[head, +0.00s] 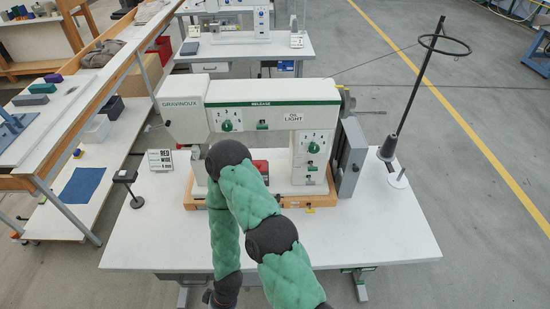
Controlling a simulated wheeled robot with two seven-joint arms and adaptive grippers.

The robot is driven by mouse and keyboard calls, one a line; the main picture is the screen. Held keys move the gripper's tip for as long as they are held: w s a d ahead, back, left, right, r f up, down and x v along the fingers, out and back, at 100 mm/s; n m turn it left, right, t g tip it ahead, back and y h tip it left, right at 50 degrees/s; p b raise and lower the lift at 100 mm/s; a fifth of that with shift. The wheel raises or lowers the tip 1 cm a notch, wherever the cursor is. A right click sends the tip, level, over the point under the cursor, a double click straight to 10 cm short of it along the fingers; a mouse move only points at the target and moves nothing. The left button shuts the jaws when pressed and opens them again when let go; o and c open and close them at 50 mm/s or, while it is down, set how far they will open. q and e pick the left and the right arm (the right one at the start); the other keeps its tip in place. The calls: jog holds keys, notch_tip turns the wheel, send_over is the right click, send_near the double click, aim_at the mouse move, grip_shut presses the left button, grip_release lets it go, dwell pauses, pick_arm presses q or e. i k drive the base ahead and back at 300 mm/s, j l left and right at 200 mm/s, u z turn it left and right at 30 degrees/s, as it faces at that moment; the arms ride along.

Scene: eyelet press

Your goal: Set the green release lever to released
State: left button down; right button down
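The eyelet press (185,113) is a white machine with a green band on a wooden base on the white table. The band carries the word RELEASE. Below that word is a small dark green part (262,126), which looks like the release lever; its position is too small to read. A green knob (227,126) with a numbered scale is to its left, and another green dial (313,147) is on the right column. One of my green-sleeved arms rises in front of the press and hides part of its lower front. Neither gripper can be made out.
A grey box (350,158) stands at the press's right end. A black thread stand (405,105) rises to its right. A small sign (160,160) and a black-topped post (126,177) stand to the left. The table's front right (390,230) is clear.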

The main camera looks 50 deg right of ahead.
aim_at(262, 126)
jog(key=k+z, duration=0.1)
jog(key=z, duration=0.3)
jog(key=k+z, duration=0.1)
jog(key=z, duration=0.3)
jog(key=k+l+z, duration=0.1)
jog(key=z, duration=0.3)
jog(key=i+j+z, duration=0.4)
jog(key=j+z, duration=0.2)
jog(key=j, duration=0.1)
